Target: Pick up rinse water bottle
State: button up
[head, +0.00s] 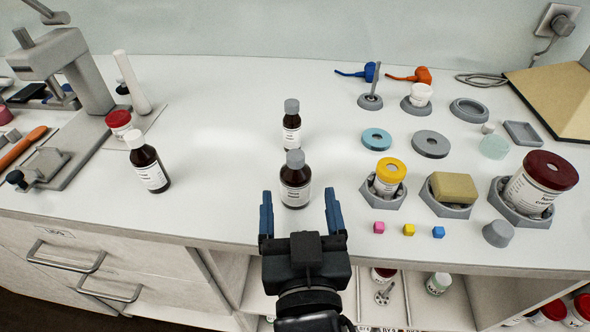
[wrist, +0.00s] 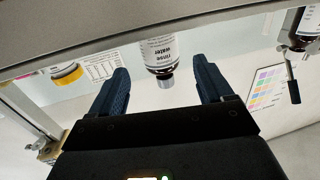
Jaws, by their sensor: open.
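The rinse water bottle (head: 295,186) is a dark brown bottle with a grey cap and a white label. It stands upright near the counter's front edge in the head view. In the wrist view the bottle (wrist: 160,50) appears upside down, its label reading "rinse water". My gripper (head: 298,200) is open, with blue fingers to either side of the bottle's line in both views. The gripper (wrist: 161,68) holds nothing, and I cannot tell whether the bottle is fully between the fingertips.
A similar grey-capped bottle (head: 291,126) stands behind. A white-capped bottle (head: 149,165) stands to the left. On the right are a yellow-lidded jar (head: 388,178), a sponge (head: 453,188) in a holder and small cubes (head: 408,229).

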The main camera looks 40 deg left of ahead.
aim_at(297, 190)
jog(key=p+x, duration=0.1)
jog(key=x, duration=0.5)
jog(key=shift+f, duration=0.2)
jog(key=shift+s, duration=0.1)
jog(key=c, duration=1.1)
